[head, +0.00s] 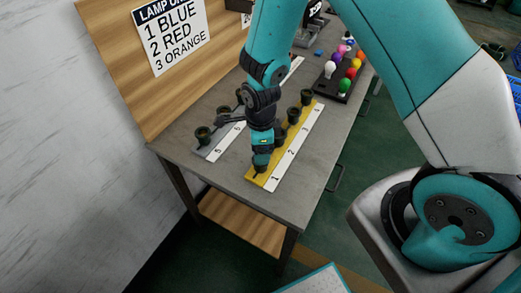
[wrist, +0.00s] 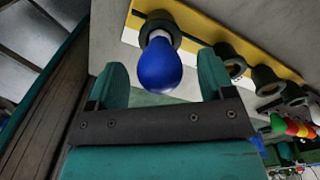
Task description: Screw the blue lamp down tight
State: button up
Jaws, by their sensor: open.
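The blue lamp (wrist: 158,66) sits in a dark green socket (wrist: 160,27) at the end of the yellow strip in the wrist view. Its threads are mostly hidden, so I cannot tell how deep it is seated. My gripper (wrist: 163,70) is open, with one teal finger on each side of the bulb and visible gaps between. In the head view my gripper (head: 262,150) points down over the socket by number 1 on the yellow strip (head: 255,184). The blue lamp is hidden there.
Other sockets (head: 306,97) on the yellow strip look empty. A grey strip (head: 208,150) with sockets lies to the left. A black tray (head: 345,97) of coloured lamps stands at the back right. A sign (head: 172,35) lists blue, red, orange. The table's front corner is clear.

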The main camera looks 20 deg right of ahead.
jog(key=n, duration=1.1)
jog(key=shift+p, duration=0.35)
jog(key=n, duration=1.2)
jog(key=c, duration=0.9)
